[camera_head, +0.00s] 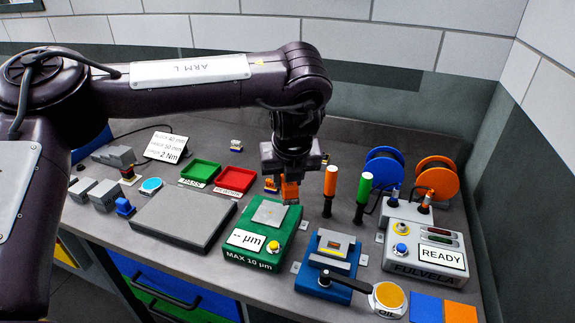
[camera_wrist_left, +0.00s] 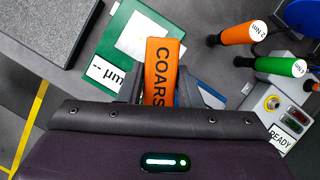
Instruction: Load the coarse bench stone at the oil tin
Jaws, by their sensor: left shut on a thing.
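My left gripper (camera_head: 290,178) is shut on the orange coarse bench stone (camera_head: 290,191) and holds it up over the back right part of the green gauge block. In the left wrist view the stone (camera_wrist_left: 160,75) shows the letters "COARS" between the gripper's fingers (camera_wrist_left: 160,92); the rest of the word is hidden. The oil tin (camera_head: 388,297), with a yellow top and "OIL" on its side, stands at the front right, well apart from the stone. My right gripper is not in view.
The green gauge (camera_head: 250,258) reads "-- µm" and "MAX 10 µm". A blue fixture (camera_head: 315,283) with a black lever stands beside the oil tin. Orange (camera_head: 329,190) and green (camera_head: 363,195) handled drivers stand upright right of the gripper. A grey slab (camera_head: 180,222) lies left. The station at right reads "READY" (camera_head: 441,257).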

